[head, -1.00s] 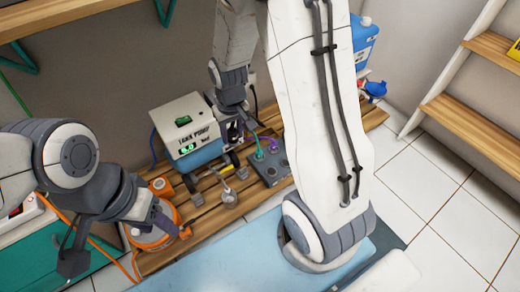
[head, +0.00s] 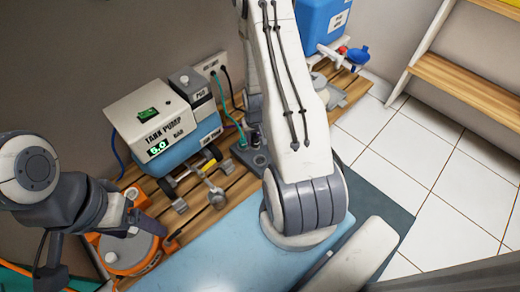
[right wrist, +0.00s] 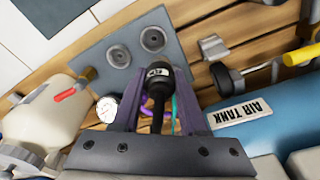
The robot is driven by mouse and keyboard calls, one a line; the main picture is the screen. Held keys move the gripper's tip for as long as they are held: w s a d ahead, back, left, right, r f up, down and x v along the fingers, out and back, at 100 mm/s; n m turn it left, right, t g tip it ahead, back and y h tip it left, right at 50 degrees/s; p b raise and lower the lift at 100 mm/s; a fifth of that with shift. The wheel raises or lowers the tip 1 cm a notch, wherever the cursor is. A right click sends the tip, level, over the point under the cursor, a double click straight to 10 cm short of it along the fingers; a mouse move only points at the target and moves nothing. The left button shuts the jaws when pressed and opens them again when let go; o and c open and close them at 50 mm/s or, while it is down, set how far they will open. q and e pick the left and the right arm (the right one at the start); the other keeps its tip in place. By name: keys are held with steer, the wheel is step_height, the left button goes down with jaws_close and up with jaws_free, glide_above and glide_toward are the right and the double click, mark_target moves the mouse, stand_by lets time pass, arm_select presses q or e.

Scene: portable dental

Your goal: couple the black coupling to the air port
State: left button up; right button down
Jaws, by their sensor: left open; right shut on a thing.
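The black coupling (right wrist: 158,75) stands between the fingers of my right gripper (right wrist: 157,103) in the right wrist view. The gripper is shut on it. Its pale label band faces the camera, and a black hose runs from it. Beyond its tip lies a grey port plate (right wrist: 95,62) with two round ports (right wrist: 152,39); I cannot tell which is the air port, or whether the coupling touches the plate. In the head view, the plate (head: 243,158) is partly hidden by my right arm, and so is the right gripper. My left gripper (head: 142,212) is open and empty at the left.
The tank pump (head: 155,125) stands behind on the slatted wooden deck (head: 215,215). An orange container (head: 125,252) is below my left gripper. A teal hose (head: 228,115) drops to the plate. A blue jug (head: 322,20) stands at the back. The tiled floor at right is clear.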

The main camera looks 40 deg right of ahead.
steer(key=shift+s+d+f+b, duration=0.2)
steer(key=shift+s+d+f, duration=0.1)
steer(key=shift+f, duration=0.35)
steer(key=shift+s+d+f+b, duration=0.15)
steer(key=shift+s+d+f, duration=0.1)
steer(key=shift+f, duration=0.35)
step_height(320, 180, down, 6)
steer(key=b, duration=0.6)
steer(key=shift+r, duration=0.2)
steer(key=shift+p, duration=0.35)
steer(key=shift+f+b, duration=0.65)
steer(key=shift+f, duration=0.25)
steer(key=shift+c, duration=1.8)
jaws_free()
